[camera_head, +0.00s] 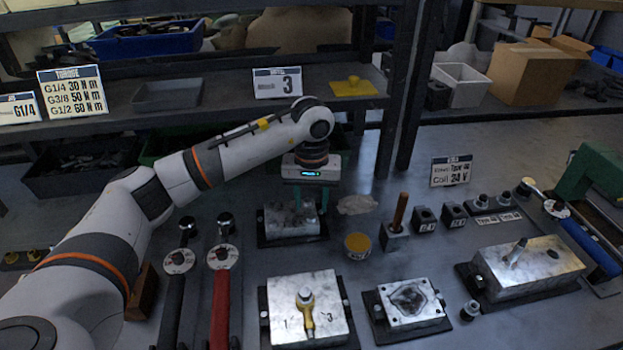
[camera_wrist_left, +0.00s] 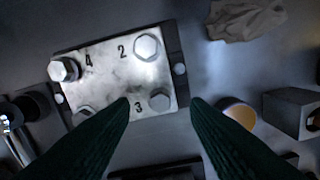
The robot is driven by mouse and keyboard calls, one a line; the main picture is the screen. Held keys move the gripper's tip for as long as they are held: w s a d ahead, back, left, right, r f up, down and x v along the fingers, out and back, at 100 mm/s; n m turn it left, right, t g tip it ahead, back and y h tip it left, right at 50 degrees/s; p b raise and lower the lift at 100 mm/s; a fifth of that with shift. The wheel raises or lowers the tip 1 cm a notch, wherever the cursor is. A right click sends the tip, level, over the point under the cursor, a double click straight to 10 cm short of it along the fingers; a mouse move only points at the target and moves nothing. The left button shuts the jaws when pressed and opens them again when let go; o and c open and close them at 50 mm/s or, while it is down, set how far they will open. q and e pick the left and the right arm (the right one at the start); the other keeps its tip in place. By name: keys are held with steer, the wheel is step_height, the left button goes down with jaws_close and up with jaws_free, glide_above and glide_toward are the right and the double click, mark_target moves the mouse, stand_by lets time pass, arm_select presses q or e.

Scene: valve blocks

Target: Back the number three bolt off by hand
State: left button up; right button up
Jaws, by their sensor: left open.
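A metal valve block (camera_head: 280,222) sits on a dark base plate under my left gripper (camera_head: 309,196). In the left wrist view the block (camera_wrist_left: 112,75) shows stamped numbers 2, 4 and 3, with hex bolts beside them. My right gripper is out of view.
A yellow-topped tin (camera_head: 358,245) and a crumpled rag (camera_head: 356,205) lie right of the block. Torque wrenches (camera_head: 220,290) lie at left. A number 3 card (camera_head: 277,83) stands on the shelf.

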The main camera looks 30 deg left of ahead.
mark_target(311, 219)
arm_select(q)
steer(key=shift+f, duration=1.4)
jaws_close()
steer(key=n, duration=0.6)
steer(key=shift+s, duration=0.1)
steer(key=n, duration=0.5)
steer(key=shift+a, duration=0.1)
steer(key=n, duration=0.5)
steer(key=shift+s, duration=0.15)
steer(key=n, duration=0.5)
steer(key=shift+r+n, duration=0.1)
steer(key=shift+n, duration=0.3)
